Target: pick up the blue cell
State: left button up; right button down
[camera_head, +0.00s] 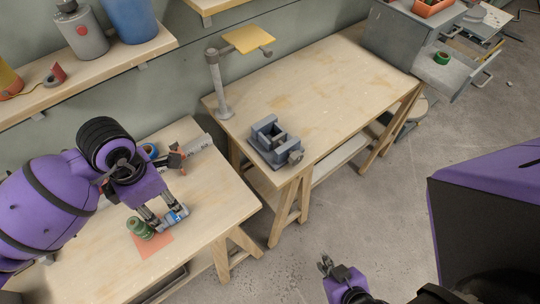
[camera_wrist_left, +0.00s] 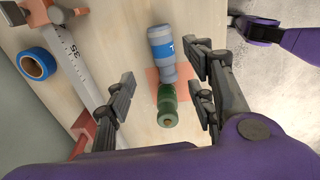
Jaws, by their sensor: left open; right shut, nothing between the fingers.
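The blue cell (camera_head: 176,217) is a grey-and-blue cylinder lying on the near-left workbench. In the left wrist view the blue cell (camera_wrist_left: 162,47) lies end to end with a green cell (camera_wrist_left: 166,105), partly over an orange-red square (camera_wrist_left: 153,77). The green cell (camera_head: 140,229) also shows in the head view. My left gripper (camera_head: 165,214) is open above the cells. In the wrist view its fingers (camera_wrist_left: 160,70) stand apart on either side of them, with nothing gripped. My right gripper (camera_head: 326,266) is shut and empty over the floor, away from the bench.
A blue tape roll (camera_wrist_left: 36,64) and a long grey caliper-like tool (camera_wrist_left: 72,62) lie left of the cells in the wrist view. A grey vise (camera_head: 275,143) and a lamp-like stand (camera_head: 218,85) are on the second bench. The near bench's front is clear.

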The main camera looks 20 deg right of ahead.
aim_at(170, 215)
pick_arm(q)
jog(key=f, duration=0.6)
jog(key=shift+s+f, duration=0.25)
jog(key=shift+f, duration=0.45)
jog(key=shift+c, duration=0.3)
grip_shut()
jog(key=shift+r, duration=0.15)
